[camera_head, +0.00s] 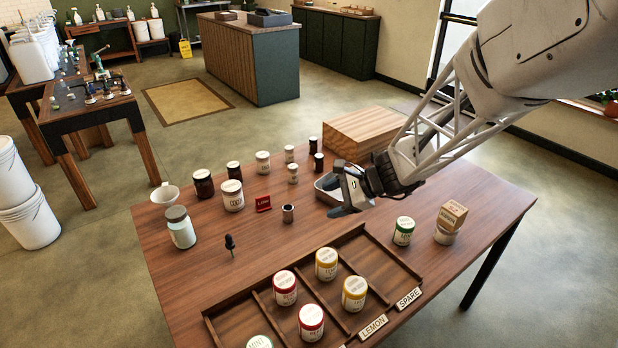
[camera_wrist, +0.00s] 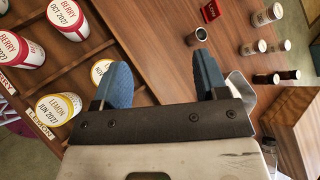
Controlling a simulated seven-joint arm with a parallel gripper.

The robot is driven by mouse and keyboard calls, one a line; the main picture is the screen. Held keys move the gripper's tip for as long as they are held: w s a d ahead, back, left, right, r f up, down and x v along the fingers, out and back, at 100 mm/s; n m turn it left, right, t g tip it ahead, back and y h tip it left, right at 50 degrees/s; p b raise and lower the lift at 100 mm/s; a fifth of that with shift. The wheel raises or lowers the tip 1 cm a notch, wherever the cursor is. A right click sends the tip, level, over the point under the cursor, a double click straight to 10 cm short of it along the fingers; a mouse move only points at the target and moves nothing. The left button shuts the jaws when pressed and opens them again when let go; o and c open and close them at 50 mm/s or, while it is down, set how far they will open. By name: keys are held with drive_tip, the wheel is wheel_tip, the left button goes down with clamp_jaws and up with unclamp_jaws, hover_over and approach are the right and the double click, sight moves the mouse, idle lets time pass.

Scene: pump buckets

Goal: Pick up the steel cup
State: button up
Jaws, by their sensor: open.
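The steel cup (camera_head: 288,213) is a small grey metal cup standing upright on the wooden table (camera_head: 190,285), just right of a small red sign (camera_head: 263,203). In the wrist view the cup (camera_wrist: 197,37) shows near the top, beyond the fingertips and close to the sign (camera_wrist: 211,11). My gripper (camera_head: 345,200) is open and empty above the table, to the right of the cup and apart from it. In the wrist view its two blue fingers (camera_wrist: 163,75) stand wide apart with bare table between them.
A divided wooden tray (camera_head: 240,307) with red- and yellow-banded jars lies in front. Several jars and a white mug (camera_head: 164,194) stand behind and left of the cup. A dropper (camera_head: 230,243) stands nearby. A metal pan (camera_head: 326,191) and wooden box (camera_head: 365,130) are by my gripper.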

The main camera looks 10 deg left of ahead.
drive_tip(key=w+a+f+m+t+y, duration=0.1)
drive_tip(key=w+a+f+m, duration=0.35)
drive_tip(key=w+f, duration=0.2)
drive_tip(key=m+t+y, duration=0.1)
drive_tip(key=m+t, duration=0.1)
drive_tip(key=m, duration=0.2)
approach(288, 209)
drive_tip(key=shift+s+a, duration=0.2)
drive_tip(key=shift+a, duration=0.55)
drive_tip(key=shift+a, duration=0.1)
drive_tip(key=shift+x, duration=1.15)
drive_tip(key=shift+a, duration=0.1)
drive_tip(key=shift+x, duration=2.55)
drive_tip(key=shift+s, duration=0.1)
drive_tip(key=shift+c, duration=0.5)
